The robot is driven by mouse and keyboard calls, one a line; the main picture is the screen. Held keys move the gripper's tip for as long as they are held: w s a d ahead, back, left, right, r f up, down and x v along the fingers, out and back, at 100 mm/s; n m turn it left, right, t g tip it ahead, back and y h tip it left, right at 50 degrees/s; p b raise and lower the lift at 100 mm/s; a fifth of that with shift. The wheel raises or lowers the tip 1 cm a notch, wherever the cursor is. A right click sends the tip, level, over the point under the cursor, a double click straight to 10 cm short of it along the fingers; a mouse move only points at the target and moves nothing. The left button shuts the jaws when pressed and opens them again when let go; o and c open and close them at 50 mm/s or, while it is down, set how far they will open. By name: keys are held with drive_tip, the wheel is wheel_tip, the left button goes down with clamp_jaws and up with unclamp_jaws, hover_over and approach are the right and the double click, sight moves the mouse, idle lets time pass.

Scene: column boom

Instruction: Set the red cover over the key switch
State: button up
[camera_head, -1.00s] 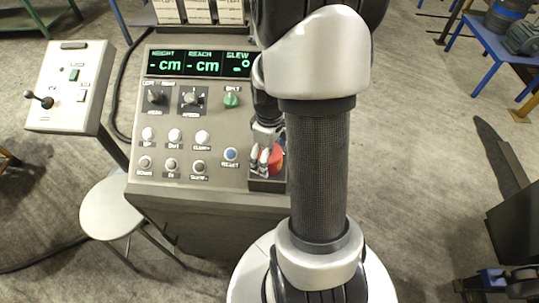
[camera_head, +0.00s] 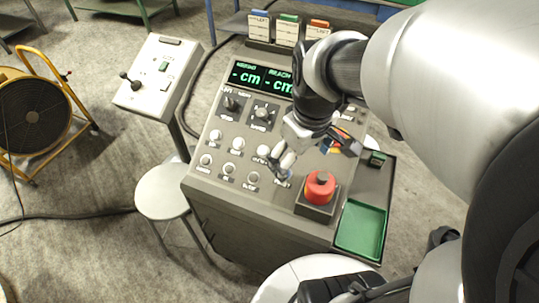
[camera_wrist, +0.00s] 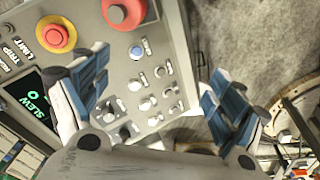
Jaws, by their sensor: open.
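The red cover (camera_head: 320,188), a round red piece with a grey top centre, sits upright on a dark block at the console's front right corner. In the wrist view the red cover (camera_wrist: 122,10) is cut by the top edge. No key switch shows separately; I cannot see what is under the cover. My gripper (camera_head: 316,154) is open and empty, above the console just behind the cover and apart from it. In the wrist view my gripper (camera_wrist: 155,76) has its blue-padded fingers spread wide over the panel.
A red button on a yellow base (camera_wrist: 55,36) stands close by on the panel. An empty green tray (camera_head: 360,230) lies right of the block. Knobs and buttons fill the panel's left. A stool (camera_head: 172,190) and a control box (camera_head: 160,75) stand left.

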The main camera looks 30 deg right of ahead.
drive_tip(key=s+a+r+m+t, duration=0.2)
drive_tip(key=s+a+r, duration=0.3)
drive_tip(key=a, duration=0.5)
drive_tip(key=s, duration=0.2)
drive_tip(key=shift+s+t+y, duration=0.3)
drive_tip(key=shift+s+t, duration=0.1)
drive_tip(key=shift+f, duration=0.1)
wheel_tip(320, 180, down, 4)
drive_tip(key=b, duration=0.4)
